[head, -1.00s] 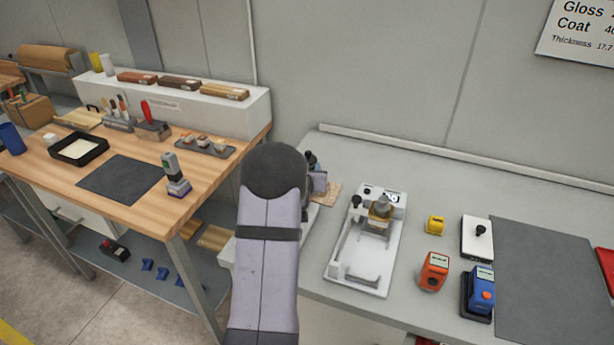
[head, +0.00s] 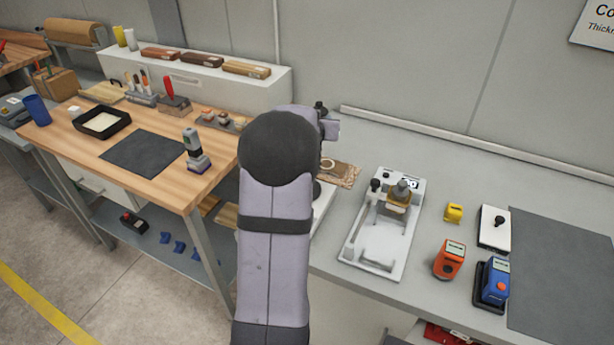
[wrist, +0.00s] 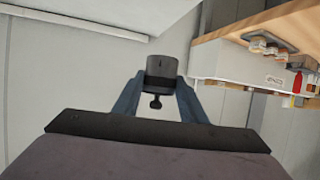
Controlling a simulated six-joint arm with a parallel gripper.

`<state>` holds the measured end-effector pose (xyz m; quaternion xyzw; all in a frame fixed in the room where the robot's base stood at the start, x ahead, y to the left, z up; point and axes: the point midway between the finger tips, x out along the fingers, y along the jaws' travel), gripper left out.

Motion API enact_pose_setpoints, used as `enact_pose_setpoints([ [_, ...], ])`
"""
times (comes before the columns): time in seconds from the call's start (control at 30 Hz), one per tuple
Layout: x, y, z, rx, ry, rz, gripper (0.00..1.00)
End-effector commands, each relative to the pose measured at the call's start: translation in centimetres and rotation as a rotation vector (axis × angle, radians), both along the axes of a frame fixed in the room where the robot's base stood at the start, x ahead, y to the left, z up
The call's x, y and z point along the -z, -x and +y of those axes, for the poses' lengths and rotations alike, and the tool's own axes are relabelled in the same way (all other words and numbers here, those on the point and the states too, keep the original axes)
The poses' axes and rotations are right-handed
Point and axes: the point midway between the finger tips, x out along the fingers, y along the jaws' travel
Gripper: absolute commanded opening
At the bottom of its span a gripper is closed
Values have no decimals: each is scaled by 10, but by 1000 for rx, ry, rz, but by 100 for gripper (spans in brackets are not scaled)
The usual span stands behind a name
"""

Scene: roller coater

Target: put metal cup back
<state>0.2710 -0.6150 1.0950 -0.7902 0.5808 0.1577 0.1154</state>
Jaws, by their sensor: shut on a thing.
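In the wrist view my gripper (wrist: 161,84) is shut on a dark grey, cup-like cylinder (wrist: 160,66) with a small black knob at its lower side; it looks like the metal cup. The cup is held in the air, with wall behind it in that view. In the head view my gripper (head: 327,128) is partly hidden behind my arm's round dark joint, raised above the left part of the grey bench (head: 440,185). The cup is too small and covered there to make out clearly.
A white tray device (head: 374,243) with a brass-coloured part (head: 399,196) stands on the bench. A brown board (head: 340,173) lies left of it. Yellow (head: 453,212), orange (head: 449,260) and blue (head: 493,283) devices stand right. A wooden table (head: 75,135) is at left.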

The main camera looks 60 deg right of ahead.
Motion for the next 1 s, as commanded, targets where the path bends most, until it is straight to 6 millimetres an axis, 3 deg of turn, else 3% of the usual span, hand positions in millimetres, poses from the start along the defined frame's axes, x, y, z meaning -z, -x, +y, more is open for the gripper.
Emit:
enact_pose_setpoints([
  [0.03, -16, -8, 2, -13, 5, -3, 0],
  [0.2, -39, -30, 19, -53, 2, -2, 0],
  [0.5, -34, -48, 74, -92, -1, -1, 0],
  [0.63, -22, -42, 102, -82, -2, 1, 0],
  [0.77, -2, -25, 126, -47, -3, 2, 0],
  [1.0, 21, 6, 147, 23, 1, -1, 0],
])
